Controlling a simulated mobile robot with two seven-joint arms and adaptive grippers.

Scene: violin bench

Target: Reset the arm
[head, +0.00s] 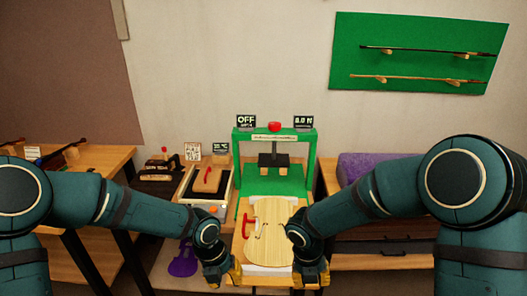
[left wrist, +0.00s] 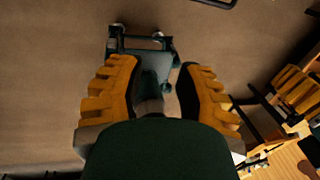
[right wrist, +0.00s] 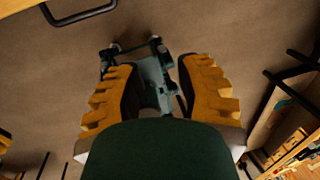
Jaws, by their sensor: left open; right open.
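My left arm (head: 150,212) comes in from the left and bends down to my left gripper (head: 222,274), low in front of the bench. The left wrist view shows its yellow fingers apart, with nothing between them (left wrist: 158,80). My right arm (head: 352,212) mirrors it, and my right gripper (head: 311,274) hangs to the right of the violin plate. The right wrist view shows its fingers apart and empty (right wrist: 157,80). Both wrist cameras look down at brown floor. The pale violin plate (head: 272,228) lies between the two grippers in the head view, apparently untouched.
A green press frame (head: 308,165) with a red knob (head: 274,127) stands behind the plate. A heater-like box (head: 206,190) is to its left. A purple violin shape (head: 183,259) lies lower left. A green bow board (head: 420,52) hangs on the wall. Side benches flank both sides.

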